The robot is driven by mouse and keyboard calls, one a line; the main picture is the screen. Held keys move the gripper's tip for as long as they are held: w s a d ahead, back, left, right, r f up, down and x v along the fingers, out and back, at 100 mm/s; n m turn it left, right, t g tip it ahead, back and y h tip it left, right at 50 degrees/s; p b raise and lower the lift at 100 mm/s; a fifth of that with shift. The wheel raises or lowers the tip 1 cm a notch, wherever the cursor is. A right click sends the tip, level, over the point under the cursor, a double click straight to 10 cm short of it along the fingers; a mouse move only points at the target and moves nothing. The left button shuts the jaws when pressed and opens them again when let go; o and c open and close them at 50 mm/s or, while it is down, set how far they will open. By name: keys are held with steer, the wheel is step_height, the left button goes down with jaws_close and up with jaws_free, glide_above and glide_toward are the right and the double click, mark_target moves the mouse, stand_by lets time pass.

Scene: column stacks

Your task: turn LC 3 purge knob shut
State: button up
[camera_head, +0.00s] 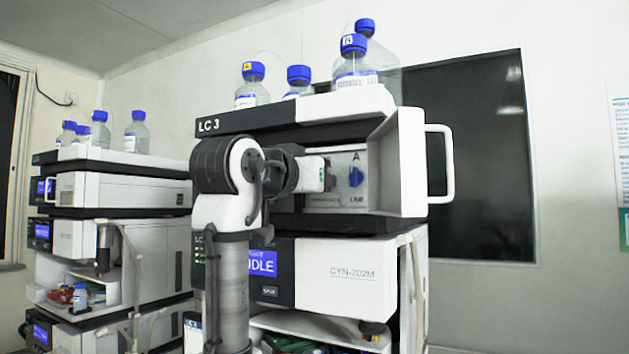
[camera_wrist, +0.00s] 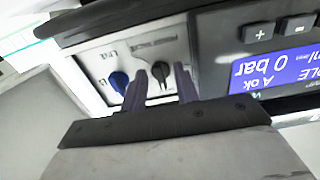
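The LC 3 stack (camera_head: 262,120) has an open compartment with a pale panel (camera_head: 340,200). A blue knob (camera_head: 356,177) sits under the letter A; it also shows in the wrist view (camera_wrist: 119,81). A black knob (camera_wrist: 158,73) is beside it in the wrist view, near a longer label too blurred to read; my gripper hides it in the head view. My gripper (camera_wrist: 160,82) is inside the compartment, its fingers apart on either side of the black knob. I cannot tell whether they touch it.
The open door (camera_head: 404,160) with its white handle (camera_head: 447,163) stands right of the compartment. Blue-capped bottles (camera_head: 357,75) stand on top. Below, a module display (camera_head: 262,263) reads IDLE; the wrist view's upside-down display (camera_wrist: 275,75) shows 0 bar. Another stack (camera_head: 120,190) stands left.

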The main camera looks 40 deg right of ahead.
steer(key=b+v, duration=0.5)
steer(key=v, duration=0.9)
steer(key=shift+d, duration=0.1)
